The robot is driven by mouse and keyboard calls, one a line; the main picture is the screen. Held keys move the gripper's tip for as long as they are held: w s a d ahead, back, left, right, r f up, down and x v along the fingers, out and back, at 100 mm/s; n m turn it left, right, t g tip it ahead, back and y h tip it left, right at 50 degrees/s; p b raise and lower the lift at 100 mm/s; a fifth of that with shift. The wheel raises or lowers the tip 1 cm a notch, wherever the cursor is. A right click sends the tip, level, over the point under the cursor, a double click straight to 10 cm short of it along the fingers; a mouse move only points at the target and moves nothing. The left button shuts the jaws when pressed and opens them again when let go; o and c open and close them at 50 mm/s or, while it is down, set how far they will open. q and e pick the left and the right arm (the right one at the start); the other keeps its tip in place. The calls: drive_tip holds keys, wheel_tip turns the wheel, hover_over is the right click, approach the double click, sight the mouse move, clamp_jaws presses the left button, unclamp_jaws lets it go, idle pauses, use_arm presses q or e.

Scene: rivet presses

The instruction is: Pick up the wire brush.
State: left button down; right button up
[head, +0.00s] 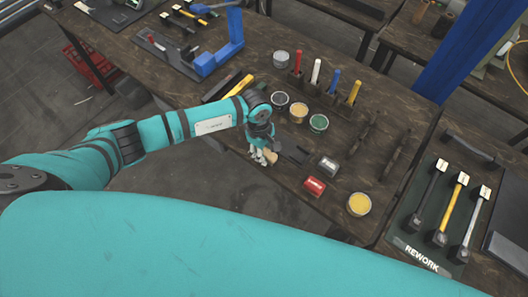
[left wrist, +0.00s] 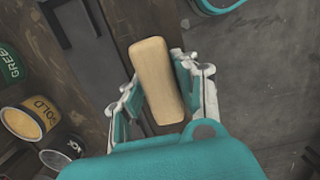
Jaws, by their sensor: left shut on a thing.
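My left gripper (head: 262,157) is at the front edge of the dark wooden bench. It is shut on a pale wooden block, which I take to be the wire brush (head: 271,157); no bristles show. In the left wrist view the brush (left wrist: 158,82) lies lengthwise between the two teal and white fingers of the gripper (left wrist: 160,92). Its far end sticks out past the fingertips, and it overlaps the bench edge in the picture. I cannot tell whether it touches the bench. My right gripper is not in view.
Cans with black, gold and green labels (head: 319,123) stand behind the gripper on the bench (head: 340,150). A REWORK mat (head: 408,228) holds hammers.

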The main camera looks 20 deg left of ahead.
use_arm(q)
wheel_tip(320, 180, up, 2)
drive_tip(key=shift+w+r+b, duration=0.1)
drive_tip(key=shift+b, duration=0.55)
drive_tip(key=shift+s+d+r+b, duration=0.2)
drive_tip(key=shift+s+d+b, duration=0.15)
drive_tip(key=shift+s, duration=0.3)
drive_tip(key=s+d+r+b, duration=0.1)
drive_tip(key=s+d+b, duration=0.3)
drive_tip(key=s+d, duration=0.4)
drive_tip(key=shift+s+r, duration=0.4)
drive_tip(key=shift+s, duration=1.7)
drive_tip(key=shift+d, duration=0.1)
drive_tip(key=c, duration=1.7)
unclamp_jaws()
drive_tip(key=c, duration=0.3)
drive_tip(key=shift+w, duration=0.1)
